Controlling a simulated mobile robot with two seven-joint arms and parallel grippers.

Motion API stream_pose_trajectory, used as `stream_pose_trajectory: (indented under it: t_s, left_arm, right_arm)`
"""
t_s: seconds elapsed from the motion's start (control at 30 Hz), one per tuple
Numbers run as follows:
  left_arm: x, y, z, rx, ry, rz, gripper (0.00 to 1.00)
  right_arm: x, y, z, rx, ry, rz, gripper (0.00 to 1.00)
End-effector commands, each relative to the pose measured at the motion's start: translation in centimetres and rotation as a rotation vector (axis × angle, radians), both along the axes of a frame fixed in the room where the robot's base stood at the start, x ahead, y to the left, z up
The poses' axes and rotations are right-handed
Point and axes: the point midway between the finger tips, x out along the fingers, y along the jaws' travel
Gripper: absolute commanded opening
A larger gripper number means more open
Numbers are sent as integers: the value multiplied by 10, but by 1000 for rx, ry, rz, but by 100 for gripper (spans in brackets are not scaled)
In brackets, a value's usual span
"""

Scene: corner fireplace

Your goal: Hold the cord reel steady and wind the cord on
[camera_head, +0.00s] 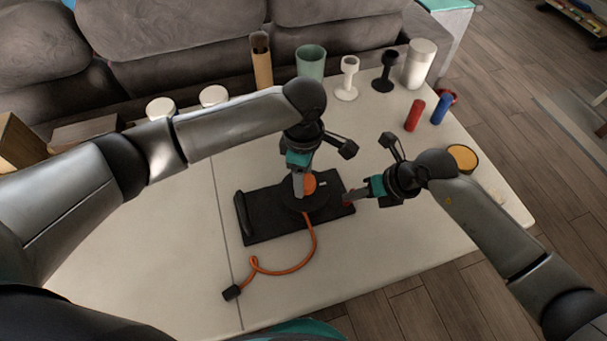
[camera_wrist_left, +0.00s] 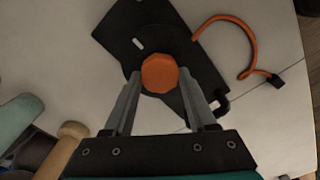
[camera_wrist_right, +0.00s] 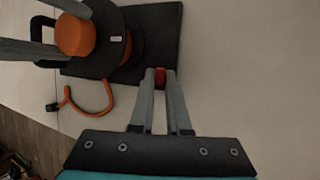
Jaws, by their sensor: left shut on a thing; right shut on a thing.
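The cord reel (camera_head: 293,205) is a dark disc on a flat black base (camera_head: 266,226) with a raised handle (camera_head: 243,216) at its left end. My left gripper (camera_head: 302,190) comes from above and is shut on the orange knob (camera_wrist_left: 160,73) on top of the reel. My right gripper (camera_head: 352,197) is shut on a small red part (camera_wrist_right: 160,77) at the base's right edge. The orange cord (camera_head: 287,272) runs off the reel's front, loops on the table and ends in a black plug (camera_head: 231,292). Some orange cord shows at the reel's side in the right wrist view (camera_wrist_right: 126,48).
The white table (camera_head: 150,241) is clear left of the base. Cups, goblets and a white canister (camera_head: 418,64) stand along its back. Red (camera_head: 414,115) and blue (camera_head: 441,108) cylinders and an orange-topped round tin (camera_head: 462,158) are at right. A sofa (camera_head: 190,40) stands behind.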

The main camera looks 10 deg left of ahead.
Motion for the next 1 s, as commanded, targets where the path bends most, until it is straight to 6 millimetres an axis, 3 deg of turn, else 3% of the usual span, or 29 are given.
stream_pose_trajectory:
  t_s: [0.03,0.23,0.63,1.0]
  left_arm:
    - [0,0,0,0,0,0,24]
    - [0,0,0,0,0,0,2]
    - [0,0,0,-1,1,-77,1]
    - [1,-1,0,-2,1,-374,1]
  right_arm:
    - [0,0,0,0,-1,0,0]
    - [0,0,0,0,-1,0,0]
    - [0,0,0,0,-1,0,0]
    - [0,0,0,0,0,0,0]
